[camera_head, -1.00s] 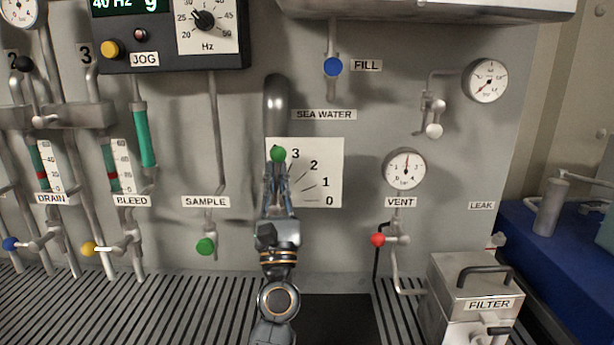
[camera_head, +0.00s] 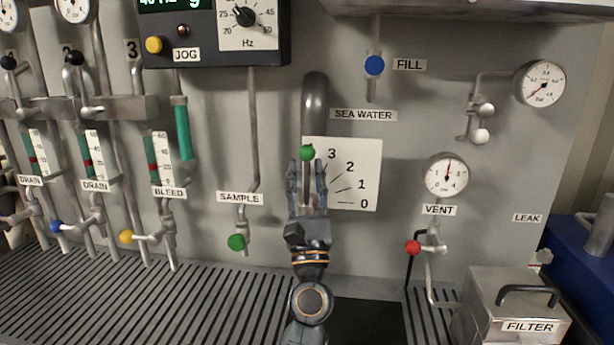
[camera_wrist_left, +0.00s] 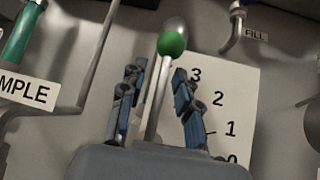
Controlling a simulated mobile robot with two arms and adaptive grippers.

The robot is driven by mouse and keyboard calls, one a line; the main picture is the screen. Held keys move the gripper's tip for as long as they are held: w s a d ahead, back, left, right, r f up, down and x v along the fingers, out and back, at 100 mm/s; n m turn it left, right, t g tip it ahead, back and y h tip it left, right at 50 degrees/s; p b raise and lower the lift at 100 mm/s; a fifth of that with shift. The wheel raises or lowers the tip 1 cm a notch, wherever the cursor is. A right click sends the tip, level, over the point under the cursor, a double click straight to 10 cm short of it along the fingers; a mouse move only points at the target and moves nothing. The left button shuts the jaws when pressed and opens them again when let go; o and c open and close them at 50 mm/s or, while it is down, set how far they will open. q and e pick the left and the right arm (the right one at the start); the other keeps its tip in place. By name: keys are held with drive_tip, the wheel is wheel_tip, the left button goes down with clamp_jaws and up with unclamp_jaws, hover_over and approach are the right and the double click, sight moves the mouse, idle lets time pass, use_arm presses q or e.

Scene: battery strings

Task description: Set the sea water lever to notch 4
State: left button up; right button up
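The sea water lever (camera_head: 307,153) has a green ball on a grey stem and stands nearly upright, at the left of a white dial plate (camera_head: 368,175) marked 3, 2, 1 and 0. The ball is up and left of the 3; no 4 is visible. My left gripper (camera_head: 307,170) is below the ball, its two fingers spread on either side of the stem. In the left wrist view the green ball (camera_wrist_left: 171,44) rises between the open fingers (camera_wrist_left: 160,82), with gaps on both sides of the stem. My right gripper is not in view.
The green-knobbed SAMPLE valve (camera_head: 236,242) is to the left. The red-knobbed VENT valve (camera_head: 413,247) and FILTER box (camera_head: 515,305) are to the right.

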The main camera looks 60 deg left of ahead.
use_arm(q)
drive_tip(key=shift+s+d+f, duration=0.1)
drive_tip(key=shift+d+f, duration=0.25)
drive_tip(key=shift+f, duration=0.15)
drive_tip(key=v, duration=1)
drive_tip(key=shift+s+d+f, duration=0.25)
